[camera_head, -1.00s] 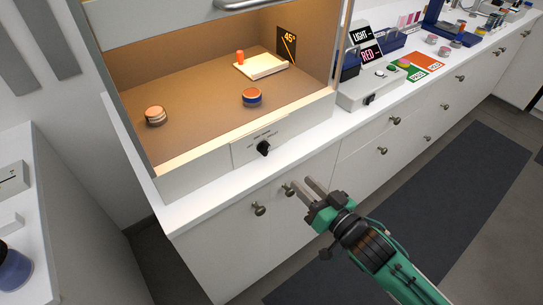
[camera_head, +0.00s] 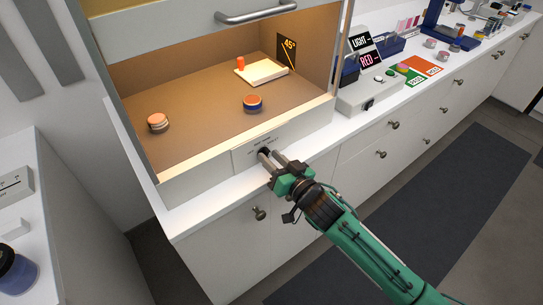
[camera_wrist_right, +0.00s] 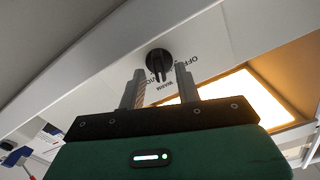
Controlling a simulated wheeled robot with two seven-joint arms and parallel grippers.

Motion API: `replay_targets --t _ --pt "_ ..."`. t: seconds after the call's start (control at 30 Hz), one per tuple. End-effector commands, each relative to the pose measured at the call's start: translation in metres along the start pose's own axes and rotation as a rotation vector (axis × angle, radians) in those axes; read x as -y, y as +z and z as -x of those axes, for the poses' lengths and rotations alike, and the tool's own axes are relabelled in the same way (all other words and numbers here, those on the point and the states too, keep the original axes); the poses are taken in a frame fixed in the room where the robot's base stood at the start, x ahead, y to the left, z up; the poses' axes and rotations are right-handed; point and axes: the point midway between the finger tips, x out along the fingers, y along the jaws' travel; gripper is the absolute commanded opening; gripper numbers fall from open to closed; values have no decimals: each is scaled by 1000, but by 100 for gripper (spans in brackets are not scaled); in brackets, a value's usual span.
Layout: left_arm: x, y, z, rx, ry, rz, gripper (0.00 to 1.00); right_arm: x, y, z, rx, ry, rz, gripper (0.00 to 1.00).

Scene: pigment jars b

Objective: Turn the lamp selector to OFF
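The lamp selector is a black knob on the white front panel of the lit booth; in the right wrist view the knob (camera_wrist_right: 159,62) shows whole, with lettering beside it that reads OFF and WARM. In the head view the knob (camera_head: 264,151) is partly hidden by my right gripper (camera_head: 269,158). In the right wrist view my right gripper (camera_wrist_right: 160,82) is open, its fingers apart on either side of the knob's lower part. I cannot tell whether they touch it. My left gripper is in neither view.
The booth holds a lidded jar (camera_head: 158,123), a blue and orange jar (camera_head: 252,103) and a pale slab (camera_head: 262,73). A white control box (camera_head: 366,93) stands to the right on the counter. A drawer knob (camera_head: 259,213) sticks out below the counter edge.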

Motion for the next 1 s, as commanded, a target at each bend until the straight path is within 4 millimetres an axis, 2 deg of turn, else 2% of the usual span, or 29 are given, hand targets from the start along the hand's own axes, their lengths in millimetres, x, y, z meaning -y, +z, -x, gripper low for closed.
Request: replay_targets --t 0.37,0.53,1.0 --pt "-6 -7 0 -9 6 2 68 0 0 -6 0 0 0 34" --pt "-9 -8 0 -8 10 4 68 0 0 -6 0 0 0 0" --pt "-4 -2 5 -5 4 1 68 1 -1 -6 1 1 72 0"
